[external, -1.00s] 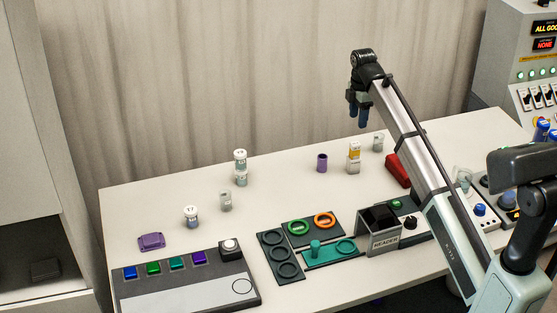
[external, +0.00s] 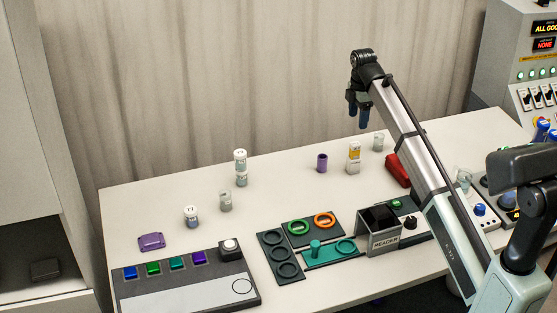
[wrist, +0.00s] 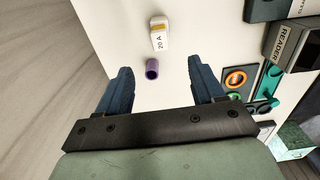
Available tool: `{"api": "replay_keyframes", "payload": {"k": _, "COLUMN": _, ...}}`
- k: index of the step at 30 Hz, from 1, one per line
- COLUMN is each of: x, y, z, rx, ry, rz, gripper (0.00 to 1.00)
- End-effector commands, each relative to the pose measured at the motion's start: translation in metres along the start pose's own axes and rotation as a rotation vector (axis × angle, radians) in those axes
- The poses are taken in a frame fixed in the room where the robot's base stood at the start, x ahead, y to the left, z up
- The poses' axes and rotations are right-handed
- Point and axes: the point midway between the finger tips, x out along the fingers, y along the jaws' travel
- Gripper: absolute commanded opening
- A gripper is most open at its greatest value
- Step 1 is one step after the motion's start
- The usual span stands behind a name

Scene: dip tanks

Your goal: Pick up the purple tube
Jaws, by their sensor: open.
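The purple tube (external: 322,162) stands upright on the white table near its back edge, left of a white and yellow bottle. In the wrist view the purple tube (wrist: 152,69) lies ahead of and between my fingers, with its dark open mouth showing. My gripper (external: 357,116) hangs above the back of the table, to the right of and higher than the tube. Its two blue fingers are spread and empty in the wrist view (wrist: 160,85). Nothing touches the tube.
The bottle marked "20 A" (wrist: 160,37) stands close to the tube. A clear cup (external: 378,142) and a red block (external: 397,170) are further right. The reader (external: 381,241) and the dark ring trays (external: 283,275) are in front.

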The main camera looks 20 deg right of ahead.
Motion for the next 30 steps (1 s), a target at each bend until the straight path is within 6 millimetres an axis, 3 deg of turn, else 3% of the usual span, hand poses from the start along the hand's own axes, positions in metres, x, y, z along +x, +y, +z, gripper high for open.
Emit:
{"api": "replay_keyframes", "payload": {"k": 5, "x": 0.008, "y": 0.001, "z": -0.017, "rx": -0.022, "ry": 0.0, "rz": -0.01, "gripper": 0.68}}
{"api": "replay_keyframes", "payload": {"k": 11, "x": 0.04, "y": 0.009, "z": -0.056, "rx": -0.071, "ry": 0.012, "rz": -0.049, "gripper": 0.68}}
{"api": "replay_keyframes", "payload": {"k": 23, "x": 0.052, "y": 0.016, "z": -0.071, "rx": 0.297, "ry": 0.032, "rz": -0.046, "gripper": 0.68}}
{"api": "replay_keyframes", "payload": {"k": 30, "x": 0.056, "y": 0.021, "z": -0.076, "rx": 0.686, "ry": 0.041, "rz": -0.047, "gripper": 0.68}}
